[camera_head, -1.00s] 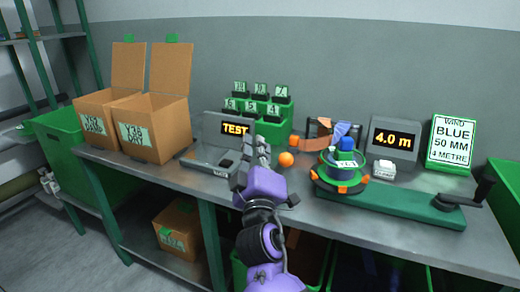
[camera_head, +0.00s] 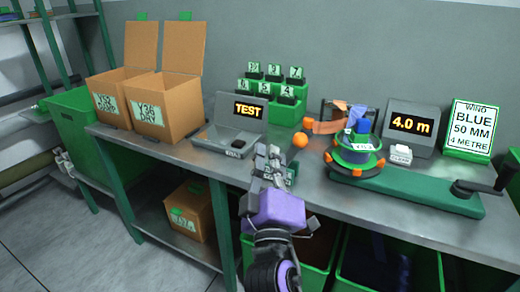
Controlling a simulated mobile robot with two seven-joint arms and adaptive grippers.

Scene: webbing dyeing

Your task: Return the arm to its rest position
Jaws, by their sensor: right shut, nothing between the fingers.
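My right gripper (camera_head: 270,163) shows at the lower middle, with a purple wrist and grey fingers. It is shut and empty, over the front edge of the grey workbench (camera_head: 315,190). Part of a green labelled item beside the fingers is hidden by the gripper. My left gripper is not in view.
Two open cardboard boxes (camera_head: 165,118) stand at the left. An orange ball (camera_head: 300,139) lies mid-bench. The winder (camera_head: 415,190) with its crank, the 4.0 m display (camera_head: 410,125) and the sign (camera_head: 472,130) fill the right. Green crates (camera_head: 365,278) sit below.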

